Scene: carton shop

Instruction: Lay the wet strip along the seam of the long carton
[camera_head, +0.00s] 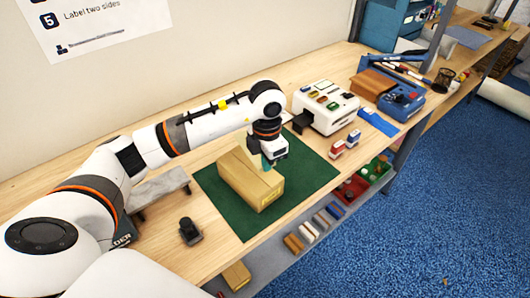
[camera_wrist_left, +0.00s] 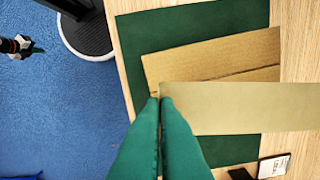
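The long brown carton (camera_head: 238,180) lies on a green mat (camera_head: 225,217) on the wooden bench. Its cardboard top shows in the left wrist view (camera_wrist_left: 205,58), with a dark seam line (camera_wrist_left: 255,72) running across it. The wet strip (camera_wrist_left: 245,108) is a flat tan band stretching right from my left fingertips, over part of the carton and mat. My left gripper (camera_wrist_left: 163,100) has its green fingers closed on the strip's left end. In the head view my left gripper (camera_head: 268,163) is at the carton's top. Whether the strip touches the carton I cannot tell. My right gripper is not in view.
A white machine with coloured buttons (camera_head: 325,107) stands behind the mat. A blue device (camera_head: 402,103) and brown block (camera_head: 371,84) are farther right. Small red-and-white items (camera_head: 345,142) sit right of the mat. A dark gadget (camera_head: 189,231) lies at front left.

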